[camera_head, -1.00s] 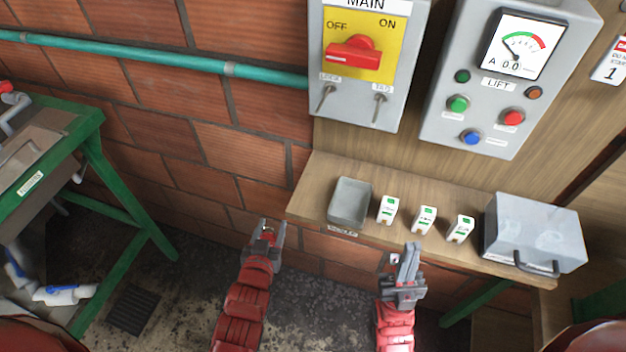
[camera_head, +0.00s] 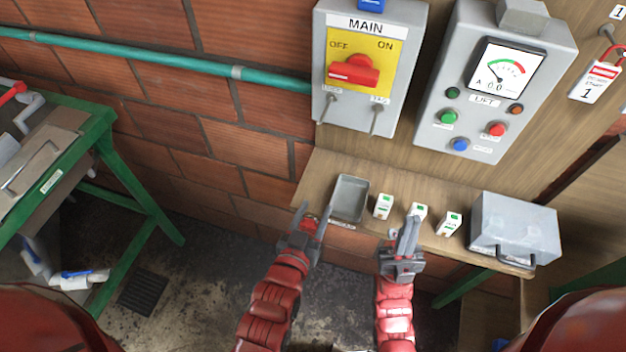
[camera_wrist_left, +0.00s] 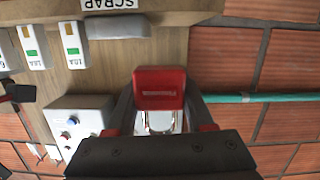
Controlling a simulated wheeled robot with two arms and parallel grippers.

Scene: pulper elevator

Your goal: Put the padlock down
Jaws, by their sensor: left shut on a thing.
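The red padlock (camera_wrist_left: 160,88) is between the fingers of my left gripper in the left wrist view, its silver shackle toward the palm. In the head view my left gripper (camera_head: 313,222) is shut on it, just left of the grey scrap tray (camera_head: 350,199) at the shelf's left end. Only a speck of red shows there between the fingers. The tray also shows in the left wrist view (camera_wrist_left: 118,27), beyond the padlock and apart from it. My right gripper (camera_head: 406,236) is at the shelf's front edge; its fingers overlap, so its opening is unclear.
Several small white labelled blocks (camera_head: 418,210) stand on the wooden shelf (camera_head: 325,170). A grey metal box (camera_head: 515,230) is at the right. The main switch box (camera_head: 368,70) and lift panel (camera_head: 490,90) are above. A green workbench (camera_head: 105,125) stands at left.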

